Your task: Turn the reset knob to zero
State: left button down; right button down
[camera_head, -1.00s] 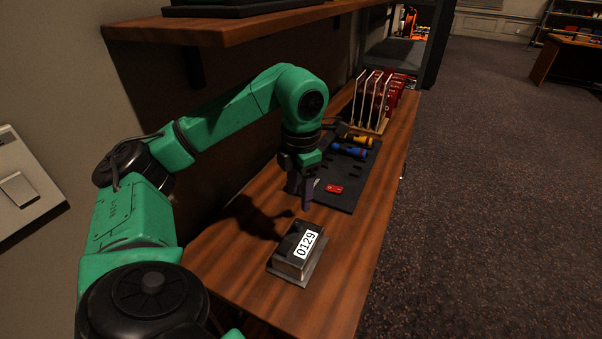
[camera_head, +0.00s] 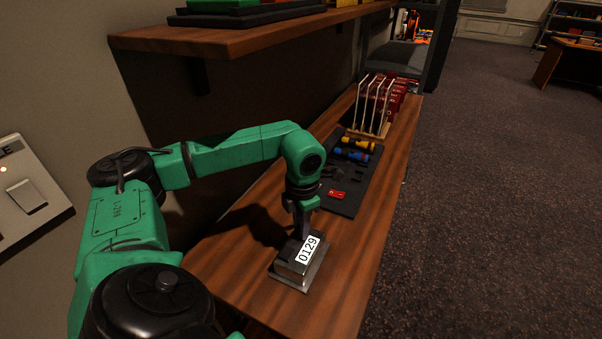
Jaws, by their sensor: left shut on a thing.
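The counter (camera_head: 289,269) is a small dark metal box on a base plate on the wooden desk. Its white display reads 0129. My left gripper (camera_head: 301,234) points down at the counter's far end, with its fingers close together on the small reset knob there. The fingers hide the knob, so its angle cannot be seen. My right gripper is not in view.
A black mat (camera_head: 346,205) behind the counter holds a red piece (camera_head: 337,194), a blue tool (camera_head: 351,155) and a yellow tool (camera_head: 358,145). A rack of red boards (camera_head: 385,103) stands farther back. A wooden shelf (camera_head: 240,35) overhangs the left side.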

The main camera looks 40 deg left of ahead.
pick_arm(q)
jog(key=shift+m, duration=0.4)
jog(key=shift+m+b, duration=0.55)
jog(key=shift+m, duration=0.05)
jog(key=shift+m+b, duration=0.55)
jog(key=shift+m, duration=0.65)
jog(key=m+b, duration=0.2)
jog(key=m, duration=0.4)
jog(key=m+b, duration=0.1)
jog(key=m, duration=0.5)
jog(key=shift+a+m+h, duration=0.1)
jog(key=shift+m+h, duration=0.2)
jog(key=m, duration=0.5)
jog(key=shift+r+m, duration=0.1)
jog(key=shift+m, duration=0.2)
